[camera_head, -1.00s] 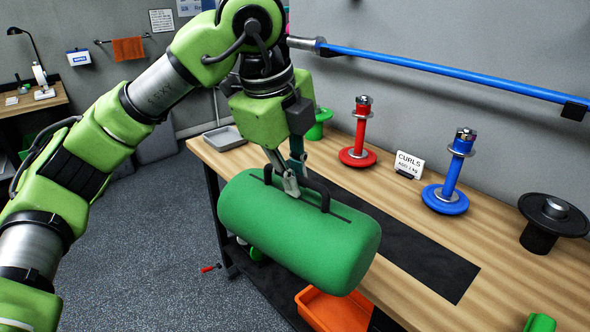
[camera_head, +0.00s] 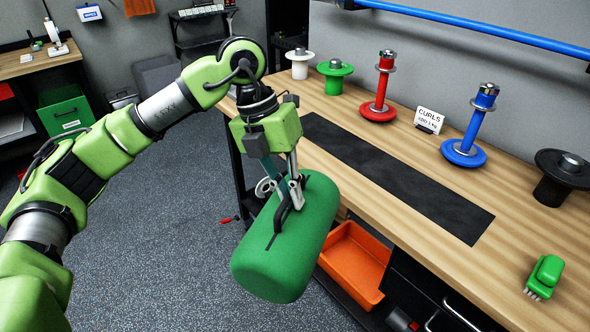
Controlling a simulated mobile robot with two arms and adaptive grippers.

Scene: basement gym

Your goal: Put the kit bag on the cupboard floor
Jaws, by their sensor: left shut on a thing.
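The kit bag is a green cylindrical holdall (camera_head: 308,232) with a dark handle and a dark zip line. My left gripper (camera_head: 291,192) is shut on the bag's handle and holds the bag in the air in front of the bench's near edge. The bag is turned, with its near end toward the lower left. It hides part of the bench front and the shelf below. My right gripper is not in view. I cannot make out the cupboard in this view.
The wooden bench (camera_head: 400,150) carries a black mat (camera_head: 390,175), red (camera_head: 381,85) and blue (camera_head: 472,130) plate posts, a CURLS sign (camera_head: 429,120) and a green brush (camera_head: 544,277). An orange tray (camera_head: 355,264) sits below the bench edge. Grey floor (camera_head: 165,240) is open at left.

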